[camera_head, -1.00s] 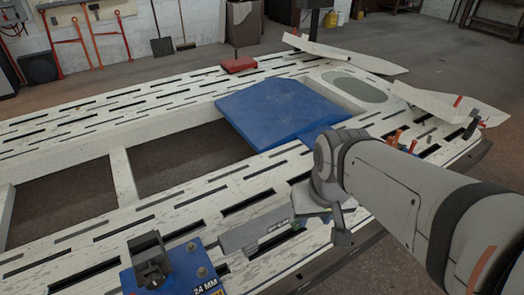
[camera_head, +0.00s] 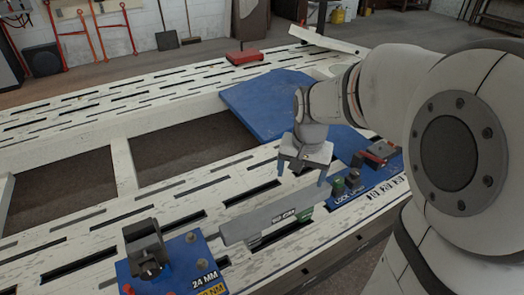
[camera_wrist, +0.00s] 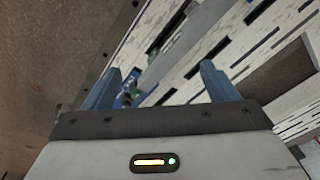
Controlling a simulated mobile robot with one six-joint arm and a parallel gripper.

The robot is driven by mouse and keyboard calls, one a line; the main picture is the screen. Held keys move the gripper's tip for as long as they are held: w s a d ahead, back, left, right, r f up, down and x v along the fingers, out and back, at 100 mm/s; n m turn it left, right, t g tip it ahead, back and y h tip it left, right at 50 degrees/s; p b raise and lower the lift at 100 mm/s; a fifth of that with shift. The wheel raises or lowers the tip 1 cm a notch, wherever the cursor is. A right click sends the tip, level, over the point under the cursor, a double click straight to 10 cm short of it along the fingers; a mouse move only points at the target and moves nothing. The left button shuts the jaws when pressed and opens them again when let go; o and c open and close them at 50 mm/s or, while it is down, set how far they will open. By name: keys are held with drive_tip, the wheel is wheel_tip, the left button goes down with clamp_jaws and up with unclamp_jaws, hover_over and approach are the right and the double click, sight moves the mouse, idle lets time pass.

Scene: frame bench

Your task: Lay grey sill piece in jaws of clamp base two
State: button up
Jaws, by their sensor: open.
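The grey sill piece (camera_head: 262,220), a long flat bar with a dark label, lies slantwise along the slotted bench top in the head view. Its right end is beside the blue base marked "LOCK UP" (camera_head: 368,190); I cannot tell whether it sits within jaws there. Its left end is just right of the blue base marked "24 MM" (camera_head: 178,272), apart from the dark clamp jaws (camera_head: 146,247). Neither base shows a clear number. My gripper (camera_head: 302,178) is open and empty above the right part of the sill piece. Blue fingers show in the wrist view (camera_wrist: 158,85).
A blue panel (camera_head: 270,105) lies across the bench behind my gripper. A red block (camera_head: 245,57) sits on the far rail. The slotted white bench (camera_head: 215,190) has large openings between its rails. The near rail's middle, behind the sill piece, is clear.

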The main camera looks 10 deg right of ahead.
drive_tip(key=w+f+m+g+b, duration=0.1)
drive_tip(key=w+f+m+b, duration=0.15)
drive_tip(key=w+f, duration=0.45)
drive_tip(key=w+f+m+b, duration=0.2)
drive_tip(key=w+f+b, duration=0.25)
drive_tip(key=f, duration=0.45)
drive_tip(key=m+b, duration=0.4)
drive_tip(key=b, duration=0.1)
approach(280, 206)
drive_tip(key=shift+g, duration=0.3)
wheel_tip(280, 206, down, 5)
drive_tip(key=shift+w+f, duration=0.1)
drive_tip(key=shift+w, duration=0.05)
wheel_tip(280, 206, down, 6)
drive_tip(key=shift+w+r+b, duration=0.15)
drive_tip(key=shift+b, duration=0.6)
drive_tip(key=shift+c, duration=0.3)
clamp_jaws()
drive_tip(key=shift+r, duration=0.15)
